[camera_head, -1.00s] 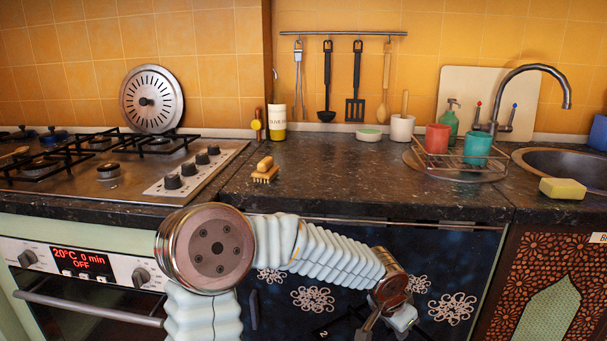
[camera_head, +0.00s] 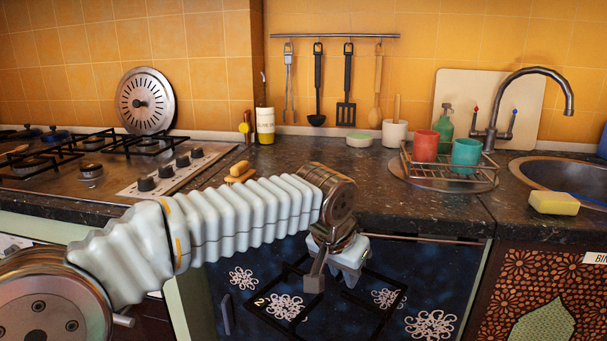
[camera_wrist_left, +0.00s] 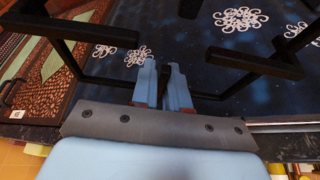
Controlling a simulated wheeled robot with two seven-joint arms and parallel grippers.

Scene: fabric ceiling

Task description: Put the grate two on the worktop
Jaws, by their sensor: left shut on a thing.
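Grate two is a black metal frame with short inward bars; it hangs in front of the dark blue cabinet door (camera_head: 440,285) in the head view (camera_head: 386,279). A small white "2" shows by its left side. My left gripper (camera_head: 335,280) is shut on one side bar of the grate, and the grate is below the worktop's front edge. In the left wrist view the fingers (camera_wrist_left: 165,85) pinch a bar of the grate (camera_wrist_left: 75,30). The dark speckled worktop (camera_head: 310,160) lies above and behind the gripper. My right gripper is not in view.
On the worktop a brush (camera_head: 240,172) lies left and a wire rack (camera_head: 450,180) with red and teal cups stands right. A yellow sponge (camera_head: 553,203) lies by the sink (camera_head: 570,178). The hob (camera_head: 90,170) is left. The worktop's middle is clear.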

